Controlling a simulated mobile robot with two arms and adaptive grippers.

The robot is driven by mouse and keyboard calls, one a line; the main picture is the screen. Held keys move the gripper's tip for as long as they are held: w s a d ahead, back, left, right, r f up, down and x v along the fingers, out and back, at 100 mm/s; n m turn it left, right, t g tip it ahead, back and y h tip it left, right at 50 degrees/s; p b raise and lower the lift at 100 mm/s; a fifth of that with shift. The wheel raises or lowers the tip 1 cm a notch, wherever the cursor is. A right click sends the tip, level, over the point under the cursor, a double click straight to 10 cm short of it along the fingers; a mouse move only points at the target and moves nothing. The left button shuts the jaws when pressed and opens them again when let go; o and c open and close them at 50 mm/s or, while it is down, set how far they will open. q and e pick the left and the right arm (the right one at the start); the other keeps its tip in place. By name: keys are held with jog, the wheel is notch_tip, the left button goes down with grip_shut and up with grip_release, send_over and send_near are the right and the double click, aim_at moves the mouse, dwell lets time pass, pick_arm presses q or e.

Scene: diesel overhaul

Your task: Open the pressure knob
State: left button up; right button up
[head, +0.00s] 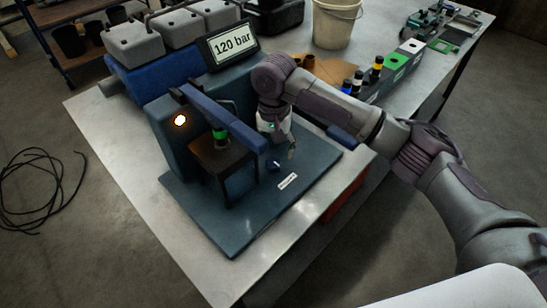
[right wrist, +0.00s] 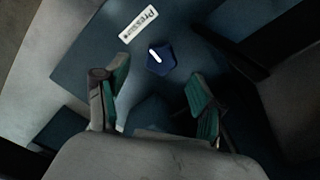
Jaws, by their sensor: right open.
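The pressure knob (right wrist: 161,60) is a small dark blue knob with a white pointer line, on the blue-grey base plate (head: 245,222) of the test stand. It also shows in the head view (head: 273,165), small and close to my gripper. A white label (right wrist: 138,25), reading roughly "Pressure", lies beside it. My right gripper (right wrist: 157,100) is open and empty, pointing down at the plate. In the right wrist view the knob appears beyond the gap between its green-padded fingers, apart from both. The display (head: 232,43) reads 120 bar. My left gripper is not in view.
A blue lever (head: 222,112) crosses above a dark block (head: 222,155) holding a green-ringed part (head: 220,136), left of my gripper. A white bucket (head: 335,24) and small bottles stand behind. The table's front corner is clear.

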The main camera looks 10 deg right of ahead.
aim_at(274, 161)
notch_tip(274, 161, down, 4)
jog(key=shift+f, duration=0.55)
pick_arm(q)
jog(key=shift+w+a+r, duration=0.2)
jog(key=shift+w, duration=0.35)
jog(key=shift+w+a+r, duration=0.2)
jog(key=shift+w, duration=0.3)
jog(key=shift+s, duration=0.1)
